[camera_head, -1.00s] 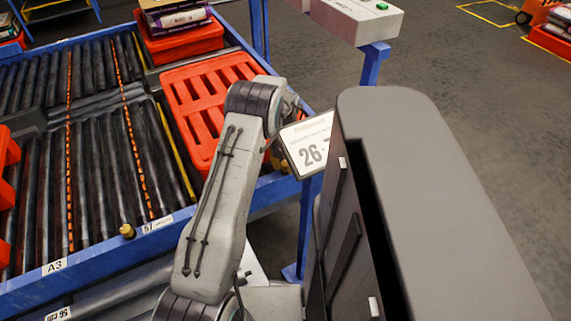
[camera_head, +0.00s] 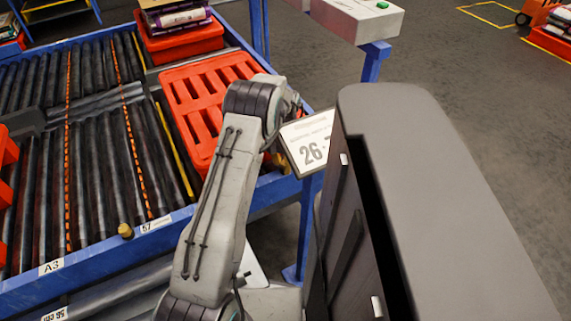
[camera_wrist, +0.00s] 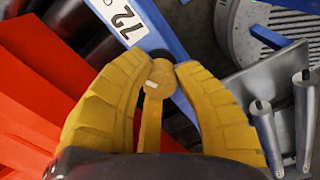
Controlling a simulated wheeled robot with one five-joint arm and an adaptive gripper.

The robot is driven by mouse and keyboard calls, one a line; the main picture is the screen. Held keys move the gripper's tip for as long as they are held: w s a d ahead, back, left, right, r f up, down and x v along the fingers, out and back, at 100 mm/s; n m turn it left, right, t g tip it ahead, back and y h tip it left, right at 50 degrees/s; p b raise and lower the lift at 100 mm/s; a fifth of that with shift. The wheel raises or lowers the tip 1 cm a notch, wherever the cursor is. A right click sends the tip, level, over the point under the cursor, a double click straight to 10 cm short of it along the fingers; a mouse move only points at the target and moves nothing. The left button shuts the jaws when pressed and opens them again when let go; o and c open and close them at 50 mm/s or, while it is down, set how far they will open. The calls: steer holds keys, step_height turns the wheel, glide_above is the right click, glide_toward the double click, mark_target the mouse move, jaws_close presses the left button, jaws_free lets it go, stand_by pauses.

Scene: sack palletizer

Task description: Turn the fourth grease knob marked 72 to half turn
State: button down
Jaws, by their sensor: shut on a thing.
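In the wrist view, the yellow fingers of my gripper (camera_wrist: 163,72) are shut on a small brass-coloured round knob (camera_wrist: 158,78) with a light mark on its face. The knob sits beside a white label reading 72 (camera_wrist: 126,22) on the blue conveyor rail (camera_wrist: 163,25). In the head view my arm reaches toward the rail near the red slatted pallet, and my gripper is hidden behind the arm. Another brass knob (camera_head: 125,231) shows on the rail beside the label 57 (camera_head: 155,224).
The roller conveyor (camera_head: 95,160) carries a red slatted pallet (camera_head: 200,95) and a red crate (camera_head: 182,40) with sacks. A sign reading 26 (camera_head: 308,140) stands close to my arm. A white box with a green button (camera_head: 382,5) is behind. Open floor lies to the right.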

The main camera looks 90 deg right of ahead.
steer(key=shift+a+f+m, duration=0.1)
steer(key=shift+f+m, duration=0.05)
steer(key=shift+m, duration=0.45)
steer(key=c, duration=0.9)
jaws_free()
step_height(320, 180, up, 12)
steer(key=shift+o, duration=0.2)
